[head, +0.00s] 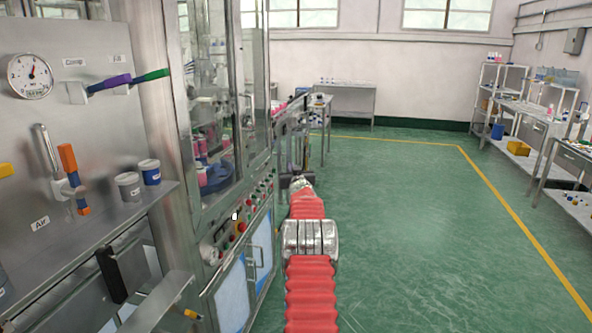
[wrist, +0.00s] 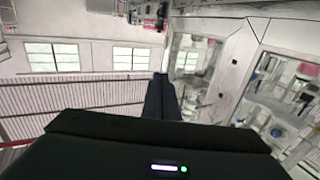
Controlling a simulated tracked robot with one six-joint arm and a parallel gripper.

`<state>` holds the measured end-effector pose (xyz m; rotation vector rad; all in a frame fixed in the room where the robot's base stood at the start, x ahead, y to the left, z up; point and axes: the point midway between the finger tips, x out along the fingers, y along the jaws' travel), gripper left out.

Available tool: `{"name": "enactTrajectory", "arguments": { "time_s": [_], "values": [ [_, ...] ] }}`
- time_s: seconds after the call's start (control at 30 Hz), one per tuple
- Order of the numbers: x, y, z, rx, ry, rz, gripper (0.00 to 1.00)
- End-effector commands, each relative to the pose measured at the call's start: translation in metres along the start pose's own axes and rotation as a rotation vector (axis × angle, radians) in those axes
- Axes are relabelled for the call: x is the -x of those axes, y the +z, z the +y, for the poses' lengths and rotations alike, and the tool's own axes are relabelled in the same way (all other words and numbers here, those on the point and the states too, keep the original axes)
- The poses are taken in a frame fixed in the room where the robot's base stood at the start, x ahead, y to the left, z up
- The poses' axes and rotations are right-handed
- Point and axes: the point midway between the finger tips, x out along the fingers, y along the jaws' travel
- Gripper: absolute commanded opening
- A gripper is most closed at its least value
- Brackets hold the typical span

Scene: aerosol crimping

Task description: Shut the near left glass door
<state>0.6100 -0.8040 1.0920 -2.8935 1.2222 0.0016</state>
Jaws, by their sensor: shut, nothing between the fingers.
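The machine's near glass door (head: 208,95) is a tall clear pane in a metal frame, left of centre in the head view. I cannot tell how far it stands open. A second glass pane (head: 254,80) is just beyond it. Pink-topped items show behind the glass. In the wrist view, glass panels of the machine (wrist: 285,90) are at the right, tilted. My gripper (wrist: 160,80) shows there as dark fingers, shut and empty, apart from the glass. In the head view my red arm reaches forward, right of the machine; its fingertips are not clear.
A control panel with buttons (head: 240,228) is below the glass. A grey panel with a gauge (head: 30,76) and a shelf with small tubs (head: 128,186) are at the near left. Benches (head: 525,115) line the right. The green floor (head: 400,200) between is clear.

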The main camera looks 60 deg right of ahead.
Motion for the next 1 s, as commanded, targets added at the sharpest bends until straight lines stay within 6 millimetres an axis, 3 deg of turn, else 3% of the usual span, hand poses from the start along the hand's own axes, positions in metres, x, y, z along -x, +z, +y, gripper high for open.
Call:
{"name": "enactTrajectory", "arguments": {
  "time_s": [0.2, 0.67, 0.77, 0.87, 1.0],
  "values": [
    [0.010, 0.000, 0.017, 0.000, -0.001, 0.000, 0.00],
    [0.011, 0.005, 0.019, 0.009, 0.006, -0.017, 0.00],
    [0.013, 0.024, 0.025, 0.024, 0.031, -0.072, 0.00],
    [0.024, 0.058, 0.031, 0.037, 0.070, -0.181, 0.00],
    [0.059, 0.107, 0.023, 0.053, 0.117, -0.396, 0.00]
  ]
}}
